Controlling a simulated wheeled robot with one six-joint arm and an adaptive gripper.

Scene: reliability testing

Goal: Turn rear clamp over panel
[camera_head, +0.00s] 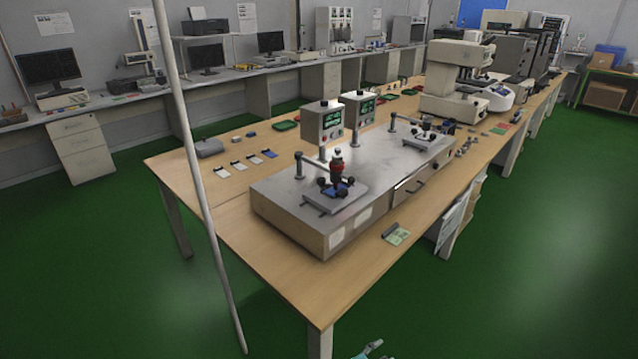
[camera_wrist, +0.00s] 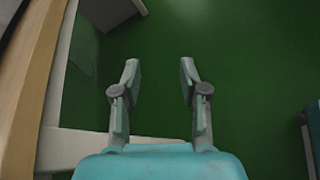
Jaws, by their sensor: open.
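The near test fixture on the steel box (camera_head: 285,197) has a small plate (camera_head: 318,205) with a blue panel (camera_head: 335,190) on it. Dark clamp knobs (camera_head: 348,181) and a red-and-black upright part (camera_head: 337,168) stand over the panel. A post with an arm (camera_head: 299,165) rises behind the plate. I cannot tell which knob is the rear clamp or how it is turned. My gripper (camera_wrist: 159,75) is open and empty over the green floor beside the table. Its tip shows at the bottom edge of the head view (camera_head: 370,349), well apart from the fixture.
A second fixture (camera_head: 424,136) sits farther along the same box. A small green card (camera_head: 397,236) lies at the table's front edge. A pale pole (camera_head: 195,170) crosses the left of the view. The green floor (camera_head: 500,280) at right is clear.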

